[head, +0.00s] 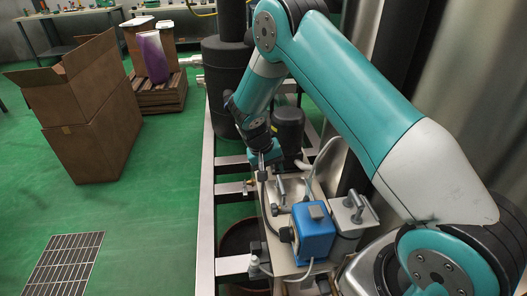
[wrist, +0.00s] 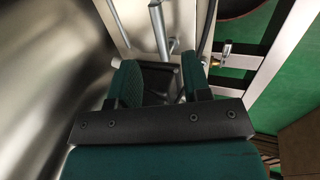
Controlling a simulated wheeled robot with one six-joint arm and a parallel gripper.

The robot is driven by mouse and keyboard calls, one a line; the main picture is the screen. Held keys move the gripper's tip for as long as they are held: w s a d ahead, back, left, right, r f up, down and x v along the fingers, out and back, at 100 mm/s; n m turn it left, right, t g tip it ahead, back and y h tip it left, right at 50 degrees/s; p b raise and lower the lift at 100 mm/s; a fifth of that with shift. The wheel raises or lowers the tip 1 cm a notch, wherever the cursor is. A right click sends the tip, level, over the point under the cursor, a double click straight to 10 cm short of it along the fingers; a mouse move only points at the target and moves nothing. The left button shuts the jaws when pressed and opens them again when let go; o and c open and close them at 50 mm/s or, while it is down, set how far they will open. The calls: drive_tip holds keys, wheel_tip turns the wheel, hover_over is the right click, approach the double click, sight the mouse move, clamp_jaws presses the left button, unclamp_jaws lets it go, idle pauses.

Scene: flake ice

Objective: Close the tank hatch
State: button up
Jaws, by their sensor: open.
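My gripper (head: 264,157) is low beside the steel frame in the head view, pointing down. In the wrist view my gripper (wrist: 160,72) has its two green fingers apart, with nothing clearly held between them. A metal bar (wrist: 160,32), like a handle, rises just beyond the fingertips; I cannot tell whether it touches them. A large shiny steel wall (wrist: 55,85), perhaps the tank, fills the left of the wrist view. I cannot clearly make out the hatch or whether it stands open; my arm hides part of that area.
A blue pump-like unit (head: 313,232) with hoses sits on the plate near my gripper. A steel frame rail (head: 205,215) borders it on the left. Black cylinders (head: 228,75) stand behind.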

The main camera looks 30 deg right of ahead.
drive_tip(key=v, duration=0.9)
drive_tip(key=shift+a+r, duration=0.1)
drive_tip(key=shift+r, duration=0.1)
drive_tip(key=s+a+r+n+t+y+p, duration=0.1)
drive_tip(key=s+a+r+n+y+p, duration=0.2)
drive_tip(key=s+a+r, duration=0.5)
drive_tip(key=s+a+r+n+t+y+p, duration=0.1)
drive_tip(key=s+a+r+n+y, duration=0.25)
drive_tip(key=s+r, duration=0.75)
drive_tip(key=s+a+r+n, duration=0.2)
drive_tip(key=s, duration=0.3)
drive_tip(key=s+a+r+n+y, duration=0.1)
drive_tip(key=s+r+n, duration=0.1)
drive_tip(key=s, duration=0.3)
drive_tip(key=shift+s+a+r+g+p, duration=0.2)
drive_tip(key=shift+a+r+g+p, duration=0.2)
drive_tip(key=shift+r, duration=0.15)
drive_tip(key=shift+n, duration=0.25)
